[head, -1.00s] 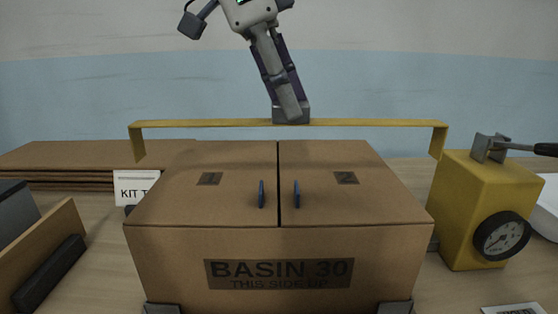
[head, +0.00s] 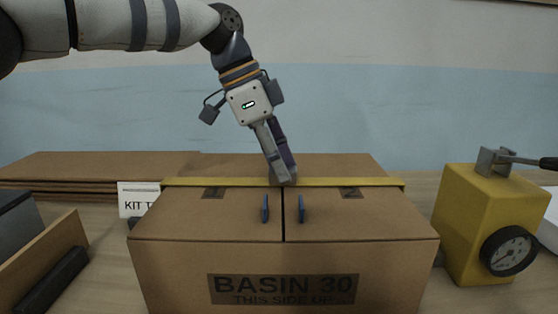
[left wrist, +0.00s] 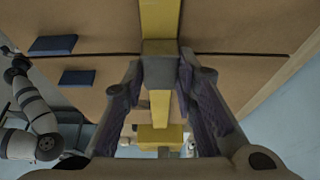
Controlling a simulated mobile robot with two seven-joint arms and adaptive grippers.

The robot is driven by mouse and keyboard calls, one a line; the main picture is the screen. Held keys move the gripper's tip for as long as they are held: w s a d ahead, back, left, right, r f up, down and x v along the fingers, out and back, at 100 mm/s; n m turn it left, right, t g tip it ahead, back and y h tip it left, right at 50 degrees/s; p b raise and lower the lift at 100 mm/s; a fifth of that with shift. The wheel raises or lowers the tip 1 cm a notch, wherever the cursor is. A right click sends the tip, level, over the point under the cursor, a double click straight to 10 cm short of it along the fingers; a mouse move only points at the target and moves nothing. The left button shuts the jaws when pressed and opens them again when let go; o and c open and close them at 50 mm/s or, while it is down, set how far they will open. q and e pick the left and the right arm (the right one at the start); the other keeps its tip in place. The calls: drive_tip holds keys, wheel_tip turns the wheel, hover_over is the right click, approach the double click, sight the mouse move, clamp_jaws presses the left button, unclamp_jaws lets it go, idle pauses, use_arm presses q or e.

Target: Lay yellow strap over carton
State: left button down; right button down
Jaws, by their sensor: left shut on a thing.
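The brown carton (head: 245,261), marked BASIN 30, stands upright with its two lid flaps closed. The yellow strap (head: 220,183) runs straight across the top from side to side, behind the two blue tabs. It looks level with the lid; I cannot tell whether it touches everywhere. Its hanging ends are hidden or not clear. My left gripper (head: 283,178) is shut on the strap's grey middle block. In the left wrist view, the grey block (left wrist: 159,71) sits between the fingers, with the strap (left wrist: 159,20) running above and below it. I cannot make out my right gripper.
A yellow box (head: 465,220) with a dial gauge and grey clamp stands right of the carton. Flat cardboard sheets (head: 80,165) and a white kit sign (head: 133,202) are at left. A wooden tray (head: 40,255) with dark items is at front left.

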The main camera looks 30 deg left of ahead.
use_arm(q)
drive_tip(key=c, duration=1.3)
unclamp_jaws()
drive_tip(key=shift+f, duration=0.15)
drive_tip(key=shift+r, duration=0.25)
drive_tip(key=v, duration=1.2)
